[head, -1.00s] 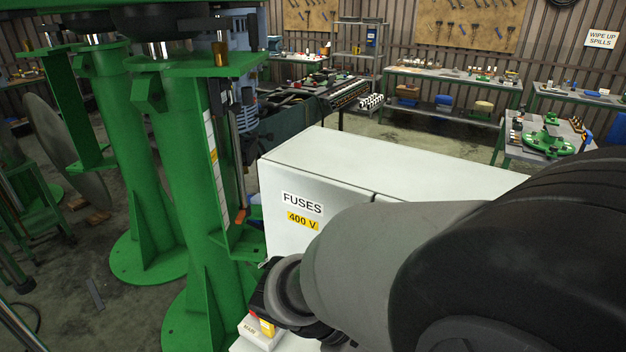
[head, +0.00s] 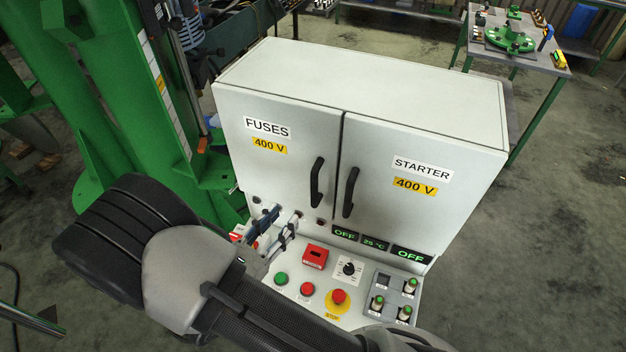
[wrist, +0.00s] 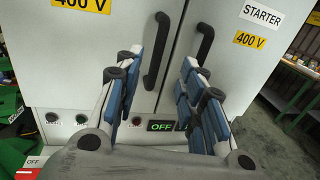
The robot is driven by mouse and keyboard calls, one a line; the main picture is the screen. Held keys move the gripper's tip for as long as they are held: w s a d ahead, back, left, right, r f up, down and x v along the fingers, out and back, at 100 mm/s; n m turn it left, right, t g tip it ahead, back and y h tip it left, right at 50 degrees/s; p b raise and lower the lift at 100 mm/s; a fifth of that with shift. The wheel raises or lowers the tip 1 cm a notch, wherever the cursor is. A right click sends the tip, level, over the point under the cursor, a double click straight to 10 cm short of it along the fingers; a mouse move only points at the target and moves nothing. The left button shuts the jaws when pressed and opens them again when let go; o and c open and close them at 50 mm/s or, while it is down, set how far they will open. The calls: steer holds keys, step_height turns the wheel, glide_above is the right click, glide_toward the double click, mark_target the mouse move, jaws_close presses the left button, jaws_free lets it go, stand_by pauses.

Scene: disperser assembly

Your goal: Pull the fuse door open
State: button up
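The fuse door (head: 275,155) is the left door of a white cabinet, labelled FUSES 400 V, and it is closed. Its black vertical handle (head: 317,181) is near the door's right edge; the handle also shows in the wrist view (wrist: 157,52). My gripper (head: 275,222) is in front of and below the fuse door, left of the handle in the head view. In the wrist view its blue-padded fingers (wrist: 152,88) are spread apart with nothing between them. The handle stands beyond the fingers, apart from them.
The closed starter door (head: 410,180) with its own black handle (head: 350,192) is on the right. Below is a sloped control panel with a red emergency stop (head: 338,297), buttons and switches. A green machine column (head: 120,80) stands at left. Floor at right is clear.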

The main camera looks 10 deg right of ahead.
mark_target(312, 185)
steer(key=x, duration=1.4)
steer(key=shift+w+d+b, duration=0.15)
steer(key=shift+b, duration=0.15)
steer(key=shift+c, duration=0.5)
jaws_close()
